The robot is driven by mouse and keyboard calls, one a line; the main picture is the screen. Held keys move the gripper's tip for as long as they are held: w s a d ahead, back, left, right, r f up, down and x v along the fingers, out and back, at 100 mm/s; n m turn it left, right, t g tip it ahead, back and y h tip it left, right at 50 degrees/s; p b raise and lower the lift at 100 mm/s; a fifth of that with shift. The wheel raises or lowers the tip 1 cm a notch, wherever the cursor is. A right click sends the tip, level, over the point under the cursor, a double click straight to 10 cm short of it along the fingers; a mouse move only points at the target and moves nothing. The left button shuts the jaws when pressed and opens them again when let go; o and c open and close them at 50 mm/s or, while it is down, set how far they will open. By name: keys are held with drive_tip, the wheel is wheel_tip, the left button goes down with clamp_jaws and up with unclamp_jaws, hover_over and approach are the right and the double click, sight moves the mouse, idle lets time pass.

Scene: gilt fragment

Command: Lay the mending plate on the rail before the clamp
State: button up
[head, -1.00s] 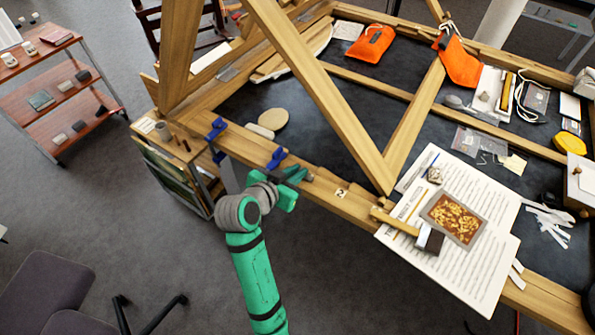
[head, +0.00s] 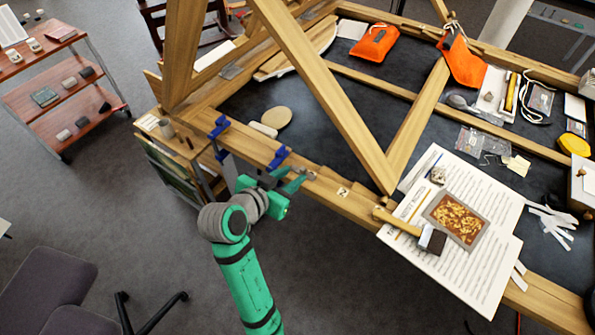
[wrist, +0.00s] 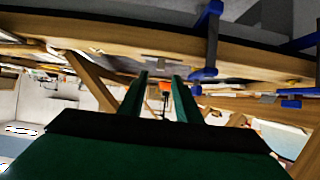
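The wooden rail (head: 325,186) runs along the front of the workbench frame. Two blue clamps sit on it, one at the left (head: 218,127) and one nearer my gripper (head: 278,158). My gripper (head: 297,184) is at the rail's front side, just right of the nearer clamp. In the wrist view its two green fingers (wrist: 161,80) are apart with nothing seen held between them. A small grey flat piece (wrist: 155,58) shows at the rail edge beyond the fingertips; it may be the mending plate, but I cannot tell surely.
A hammer (head: 432,239) and printed sheets (head: 478,271) lie across the rail to the right, with a gilt fragment (head: 458,218) on the sheets. A diagonal wooden beam (head: 330,95) rises behind the rail.

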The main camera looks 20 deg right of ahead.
drive_tip(key=v, duration=0.6)
drive_tip(key=s+a+f+n+t+y, duration=0.25)
drive_tip(key=s+f+n, duration=0.25)
drive_tip(key=f, duration=0.3)
drive_tip(key=s+a+f+n+t+y, duration=0.2)
drive_tip(key=s+f+n+t+y, duration=0.15)
drive_tip(key=f+n, duration=0.3)
drive_tip(key=s+a+r+t+y, duration=0.1)
drive_tip(key=s+a, duration=0.1)
drive_tip(key=s, duration=0.8)
drive_tip(key=s+a+r+m+y, duration=0.1)
drive_tip(key=s+a+y, duration=0.1)
drive_tip(key=s, duration=0.9)
drive_tip(key=shift+a+r+t+y, duration=0.3)
drive_tip(key=shift+a+r+t, duration=0.05)
drive_tip(key=shift+a+t, duration=0.05)
